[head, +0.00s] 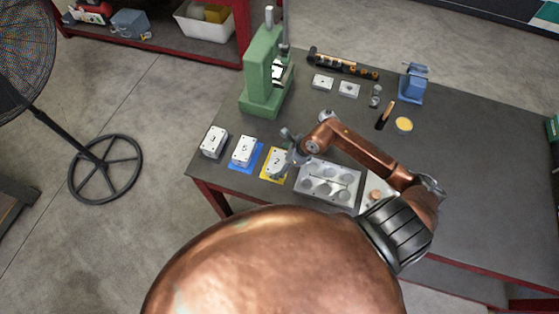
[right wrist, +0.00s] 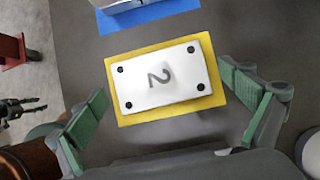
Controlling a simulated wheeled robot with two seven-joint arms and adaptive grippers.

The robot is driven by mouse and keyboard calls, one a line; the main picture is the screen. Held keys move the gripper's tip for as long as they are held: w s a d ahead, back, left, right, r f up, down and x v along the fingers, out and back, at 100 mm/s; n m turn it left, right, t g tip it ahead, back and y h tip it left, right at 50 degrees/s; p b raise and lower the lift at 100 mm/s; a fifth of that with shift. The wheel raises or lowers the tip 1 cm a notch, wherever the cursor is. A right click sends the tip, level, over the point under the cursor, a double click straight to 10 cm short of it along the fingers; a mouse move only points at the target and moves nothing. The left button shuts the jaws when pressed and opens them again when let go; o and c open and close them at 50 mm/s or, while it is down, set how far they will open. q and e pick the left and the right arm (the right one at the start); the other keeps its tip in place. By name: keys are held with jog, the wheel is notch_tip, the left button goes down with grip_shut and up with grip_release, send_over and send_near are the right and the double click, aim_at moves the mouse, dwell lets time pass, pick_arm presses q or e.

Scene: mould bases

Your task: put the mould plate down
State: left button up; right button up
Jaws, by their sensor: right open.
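A white mould plate marked 2 (right wrist: 158,76) lies flat on a yellow mat (right wrist: 215,80); the plate also shows in the head view (head: 275,162). My right gripper (right wrist: 165,84) is open, its green-padded fingers apart on either side of the plate and not touching it. In the head view my right gripper (head: 289,146) is beside and partly over the yellow mat. A second plate (head: 244,150) lies on a blue mat, and a third white plate (head: 214,142) lies left of it. A dark, pronged shape at the wrist view's left edge looks like my left gripper (right wrist: 20,106); its jaws are unclear.
A green press (head: 262,85) stands behind the plates. A grey tray with round recesses (head: 328,185) lies right of the yellow mat. A blue vice (head: 412,83) and small parts stand at the back.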

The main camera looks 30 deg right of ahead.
jog(key=b+v, duration=0.2)
jog(key=v, duration=1)
